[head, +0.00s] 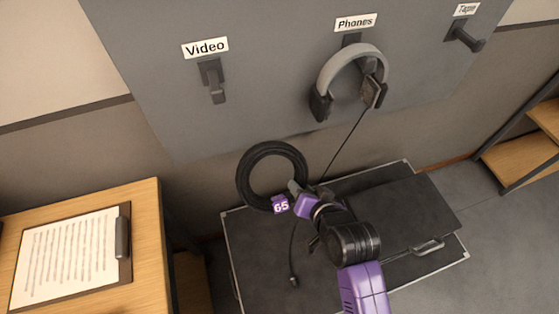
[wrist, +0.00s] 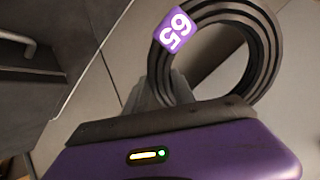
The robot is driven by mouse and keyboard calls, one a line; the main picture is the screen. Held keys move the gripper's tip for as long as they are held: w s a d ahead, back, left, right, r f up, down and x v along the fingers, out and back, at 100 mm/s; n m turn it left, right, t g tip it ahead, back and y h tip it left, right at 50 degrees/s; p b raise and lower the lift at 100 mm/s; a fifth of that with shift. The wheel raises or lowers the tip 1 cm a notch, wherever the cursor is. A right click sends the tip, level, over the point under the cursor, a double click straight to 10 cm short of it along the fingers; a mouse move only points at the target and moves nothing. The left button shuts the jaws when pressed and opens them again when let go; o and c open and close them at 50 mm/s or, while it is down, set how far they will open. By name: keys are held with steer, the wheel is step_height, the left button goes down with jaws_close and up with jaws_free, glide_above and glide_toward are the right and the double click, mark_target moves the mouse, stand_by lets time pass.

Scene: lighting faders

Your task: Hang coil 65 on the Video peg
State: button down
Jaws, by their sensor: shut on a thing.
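Coil 65 is a black cable coil (head: 241,183) with a purple tag (head: 281,206) marked 65. My gripper (head: 295,188) is shut on the coil at its lower right side, and the coil hangs in the air in front of the wall. The coil (wrist: 272,50) and its tag (wrist: 173,29) also show in the wrist view, beyond my gripper (wrist: 165,92). The Video peg (head: 213,82) is a dark hook under the "Video" label (head: 205,47), bare, up and to the left of the coil.
Headphones (head: 352,68) hang on the Phones peg, their cord running down behind my gripper. A third peg (head: 466,38) at upper right is empty. A black case (head: 245,262) lies below. A wooden table with a clipboard (head: 70,255) stands at left, shelves (head: 525,150) at right.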

steer(key=s+a+r+t+y+b, duration=0.15)
steer(key=a+r+t, duration=0.25)
steer(key=r, duration=0.7)
steer(key=s+a+r+t+b, duration=0.1)
steer(key=s+a+r+t, duration=0.2)
steer(key=r, duration=0.7)
steer(key=shift+m, duration=0.3)
steer(key=shift+f+b+x, duration=0.3)
steer(key=shift+b+x, duration=0.2)
steer(key=shift+x, duration=1.65)
steer(key=shift+f+b+x, duration=0.3)
steer(key=shift+b+x, duration=0.2)
steer(key=shift+x, duration=1.6)
steer(key=shift+f+b+x, duration=0.3)
steer(key=shift+b+x, duration=0.2)
steer(key=shift+x, duration=1.65)
steer(key=shift+s+a, duration=0.1)
steer(key=shift+a, duration=0.1)
steer(key=c, duration=1)
jaws_free()
steer(key=shift+o, duration=0.2)
steer(key=shift+f, duration=0.15)
